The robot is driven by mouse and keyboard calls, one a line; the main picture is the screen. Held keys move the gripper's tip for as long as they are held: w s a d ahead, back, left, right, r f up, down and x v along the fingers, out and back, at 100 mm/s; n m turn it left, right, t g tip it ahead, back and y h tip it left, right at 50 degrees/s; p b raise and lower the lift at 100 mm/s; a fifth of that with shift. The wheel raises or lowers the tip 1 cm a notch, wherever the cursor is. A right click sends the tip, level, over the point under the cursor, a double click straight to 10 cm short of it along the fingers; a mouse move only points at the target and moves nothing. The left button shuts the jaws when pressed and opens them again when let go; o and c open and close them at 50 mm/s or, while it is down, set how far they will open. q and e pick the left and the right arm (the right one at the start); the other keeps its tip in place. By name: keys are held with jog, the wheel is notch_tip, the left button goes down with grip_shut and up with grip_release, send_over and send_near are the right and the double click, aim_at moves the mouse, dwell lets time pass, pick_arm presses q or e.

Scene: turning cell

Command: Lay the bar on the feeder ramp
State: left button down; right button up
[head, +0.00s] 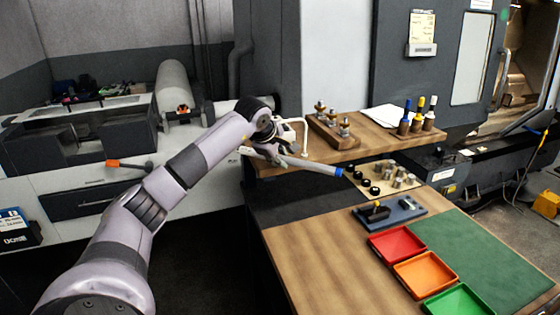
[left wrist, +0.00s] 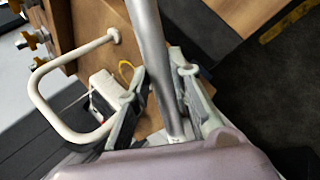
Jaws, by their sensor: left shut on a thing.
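My left gripper (head: 274,152) is shut on a grey bar (head: 314,166) with a blue end, held near the front edge of the wooden bench. The bar points right and slightly down, its blue end toward the small parts on the table. In the left wrist view, the bar (left wrist: 147,40) runs up from between the two fingers of the left gripper (left wrist: 160,78). I cannot make out for sure which part is the feeder ramp. My right gripper is not in view.
A pale bent handle (head: 305,137) stands close beside the gripper. A wooden block with fittings (head: 330,132) and several coloured-cap bottles (head: 417,118) stand on the bench. Red (head: 397,245), orange (head: 426,274) and green (head: 458,303) trays lie by a green mat (head: 490,262).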

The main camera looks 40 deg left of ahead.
pick_arm(q)
jog(key=shift+f, duration=0.9)
jog(key=c, duration=1.4)
grip_release()
jog(key=shift+s, duration=0.1)
jog(key=shift+c, duration=0.2)
